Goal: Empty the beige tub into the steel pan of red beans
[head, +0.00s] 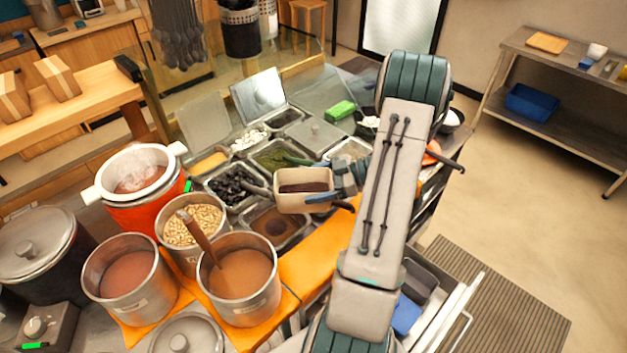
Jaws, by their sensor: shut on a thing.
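The beige tub (303,205) is in the middle of the head view, with dark reddish-brown filling showing inside. My gripper (334,184) is shut on its right side. The tub looks roughly level, over the near edge of the topping pans. A steel pan with a brown, shallow-looking filling (270,226) is just below and left of the tub in the picture. It seems to be the red bean pan, and the tub hides part of its right side. I cannot tell the height gap between them.
A pan of black jelly cubes (236,186) lies left of the tub, and a green-filled pan (272,158) behind it. Steel pots, one with brown liquid and a ladle (240,272), stand at the front left. A glass guard (210,75) rises behind the pans.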

